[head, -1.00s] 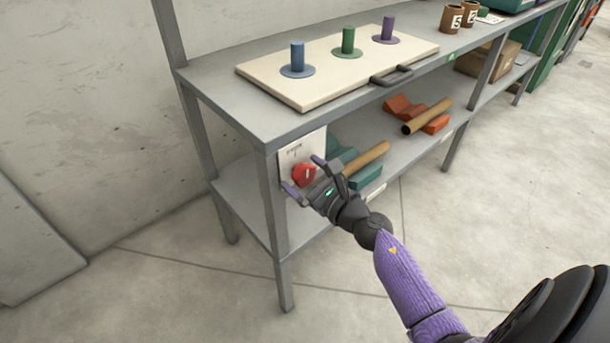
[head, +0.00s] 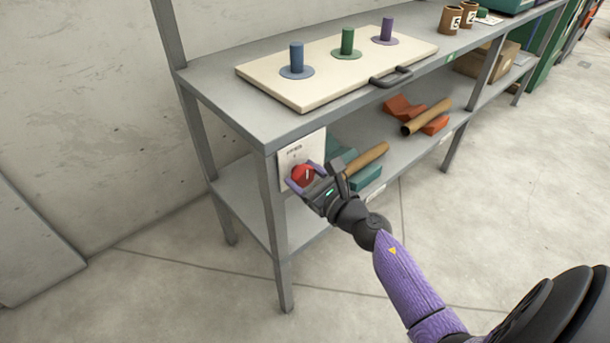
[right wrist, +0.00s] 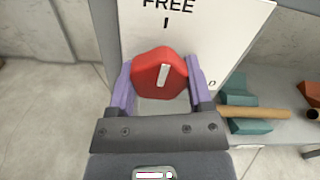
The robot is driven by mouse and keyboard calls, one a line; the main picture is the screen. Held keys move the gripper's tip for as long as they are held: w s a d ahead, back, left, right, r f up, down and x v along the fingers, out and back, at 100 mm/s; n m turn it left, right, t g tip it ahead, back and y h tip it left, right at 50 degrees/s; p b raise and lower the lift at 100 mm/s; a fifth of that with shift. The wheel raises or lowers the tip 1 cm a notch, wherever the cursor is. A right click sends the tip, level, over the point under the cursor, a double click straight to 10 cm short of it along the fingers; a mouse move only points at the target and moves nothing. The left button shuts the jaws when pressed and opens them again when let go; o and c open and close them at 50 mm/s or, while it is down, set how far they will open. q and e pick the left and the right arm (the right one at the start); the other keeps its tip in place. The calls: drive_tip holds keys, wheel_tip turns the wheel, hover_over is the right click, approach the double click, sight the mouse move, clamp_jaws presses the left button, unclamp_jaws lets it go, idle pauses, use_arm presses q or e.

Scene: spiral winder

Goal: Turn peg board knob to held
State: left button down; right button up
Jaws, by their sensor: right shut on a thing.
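The red knob (head: 302,174) sits on a white plate (head: 288,158) fixed at the left end of the bench, below the top. The right wrist view shows the knob (right wrist: 158,74) with a white pointer line directed up and slightly right, near the word FREE at the plate's top (right wrist: 215,30). A partly hidden mark is at the plate's right. My right gripper (head: 304,176) is shut on the knob, with one purple finger on each side. The peg board (head: 345,85) lies on the bench top with a blue, a green and a purple peg. My left gripper is not in view.
The bench's front leg (head: 277,240) stands just beside the plate. On the lower shelf are teal (head: 366,176) and orange (head: 434,124) cradles with brown tubes (head: 366,157). Brown cups (head: 452,18) stand farther along the top. The floor in front is clear.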

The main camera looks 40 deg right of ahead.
drive_tip(key=m, duration=0.3)
drive_tip(key=shift+p, duration=0.35)
drive_tip(key=m, duration=0.3)
drive_tip(key=shift+m+p, duration=0.3)
drive_tip(key=shift+p, duration=0.05)
drive_tip(key=m+p, duration=0.1)
drive_tip(key=m, duration=0.2)
drive_tip(key=shift+r+m, duration=0.1)
drive_tip(key=shift+m, duration=0.3)
drive_tip(key=m+p, duration=0.1)
drive_tip(key=m, duration=0.4)
drive_tip(key=m+p, duration=0.1)
drive_tip(key=m, duration=0.2)
drive_tip(key=m+p, duration=0.1)
drive_tip(key=m, duration=0.2)
drive_tip(key=shift+m, duration=0.7)
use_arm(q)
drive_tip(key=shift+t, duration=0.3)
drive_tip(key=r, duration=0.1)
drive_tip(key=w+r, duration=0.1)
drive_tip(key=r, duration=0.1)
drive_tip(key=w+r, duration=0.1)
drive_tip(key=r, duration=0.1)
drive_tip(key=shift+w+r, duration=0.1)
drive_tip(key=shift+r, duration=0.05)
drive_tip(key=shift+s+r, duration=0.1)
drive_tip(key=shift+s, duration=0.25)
use_arm(e)
drive_tip(key=shift+m, duration=0.4)
